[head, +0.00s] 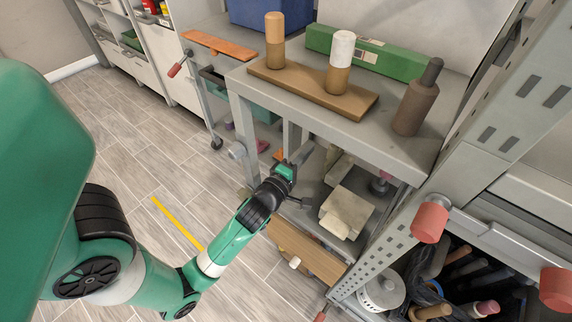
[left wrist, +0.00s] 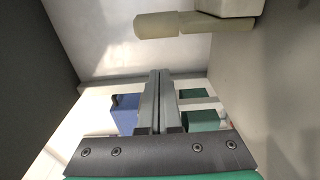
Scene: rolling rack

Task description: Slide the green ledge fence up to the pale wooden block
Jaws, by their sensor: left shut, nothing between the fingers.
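A long green bar with pale labels (head: 370,52) lies along the back of the rack's top shelf; it is the only long green piece I can pick out as the ledge fence. A pale, cream-coloured block (head: 346,212) lies on the lower shelf; I cannot tell if it is the pale wooden block. My left gripper (head: 302,154) is shut and empty, beside the lower shelf opening, below the top shelf and apart from the green bar. Its closed fingers show in the left wrist view (left wrist: 158,76). My right gripper is not in view.
A wooden board (head: 355,100) with two pegs and a brown bottle (head: 416,100) stand on the top shelf (head: 300,105). A perforated upright (head: 440,185) and red-ended bars (head: 430,222) are at the right. In the left wrist view are a blue box (left wrist: 122,121) and green pieces.

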